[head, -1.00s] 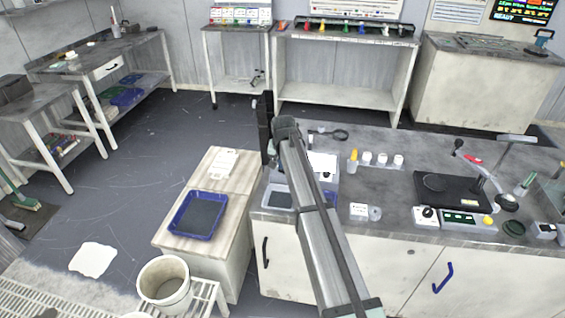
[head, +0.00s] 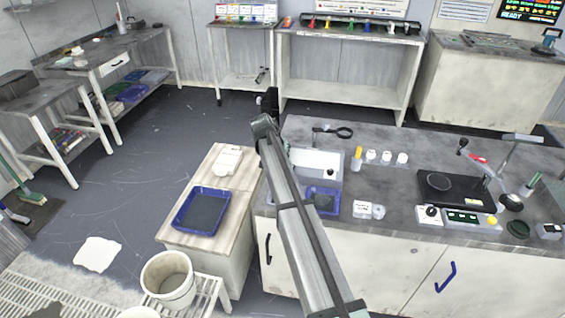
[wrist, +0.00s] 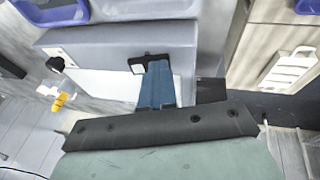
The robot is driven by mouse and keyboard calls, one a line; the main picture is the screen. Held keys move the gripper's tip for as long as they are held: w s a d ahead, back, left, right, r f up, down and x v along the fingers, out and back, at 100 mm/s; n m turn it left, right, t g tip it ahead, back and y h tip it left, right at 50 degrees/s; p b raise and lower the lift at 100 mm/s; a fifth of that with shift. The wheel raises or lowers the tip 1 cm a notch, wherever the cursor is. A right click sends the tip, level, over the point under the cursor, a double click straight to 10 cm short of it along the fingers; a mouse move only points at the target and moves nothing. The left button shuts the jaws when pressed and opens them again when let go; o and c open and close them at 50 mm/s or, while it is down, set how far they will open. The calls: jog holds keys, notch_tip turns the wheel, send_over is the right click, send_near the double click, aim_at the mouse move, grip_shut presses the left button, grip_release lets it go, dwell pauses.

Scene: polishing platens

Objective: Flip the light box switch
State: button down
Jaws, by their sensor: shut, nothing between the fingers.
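The light box (head: 314,161) is a pale grey box with a white top, on the left end of the counter. A small black knob (head: 330,173) shows at its right; I cannot tell whether it is the switch. In the wrist view the box's grey edge (wrist: 110,42) and a black knob (wrist: 57,65) show. My gripper (wrist: 153,66) has its narrow blue fingers together, dark at the tips, in front of the box in that view. Contact cannot be told. In the head view my arm largely hides the gripper, beyond the counter's left end.
A blue tray (head: 322,201) sits in front of the light box. A yellow-capped bottle (head: 357,157) and white-capped jars stand to its right. A low bench on the left holds another blue tray (head: 202,211) and a white object (head: 228,160).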

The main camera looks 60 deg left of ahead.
jog(key=shift+s+f, duration=0.1)
jog(key=shift+f, duration=0.2)
jog(key=shift+w+d+r, duration=0.1)
jog(key=shift+w+d, duration=0.45)
jog(key=shift+d, duration=0.1)
jog(key=shift+a+r, duration=0.15)
jog(key=shift+r, duration=0.4)
jog(key=a+v, duration=0.2)
jog(key=v, duration=1.1)
jog(key=shift+s+r, duration=0.2)
jog(key=shift+s, duration=0.1)
